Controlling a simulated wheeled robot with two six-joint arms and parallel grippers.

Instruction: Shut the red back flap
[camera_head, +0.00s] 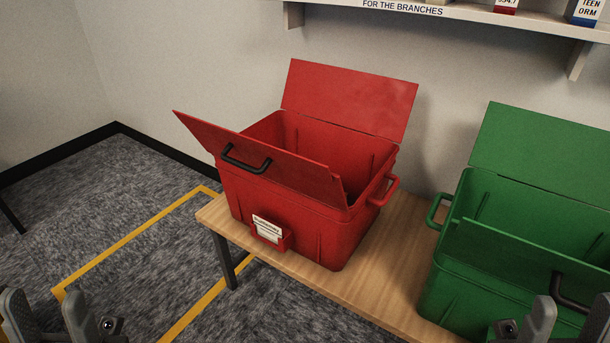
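The red crate (300,228) stands on the wooden bench, open at the top. Its red back flap (350,98) stands up, leaning back toward the wall. Its red front flap (255,158), with a black handle (245,160), is raised at a slant along the near side. My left gripper (48,325) is at the bottom left corner, its fingers wide apart and empty, far from the red crate. My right gripper (572,325) is at the bottom right corner in front of the green crate, fingers apart and empty. Both grippers are cut off by the frame's lower edge.
A green crate (470,285) with its back flap (540,150) up and a front flap with a black handle stands right of the red one on the bench (385,285). A shelf (480,14) hangs above. Yellow-lined floor lies at left.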

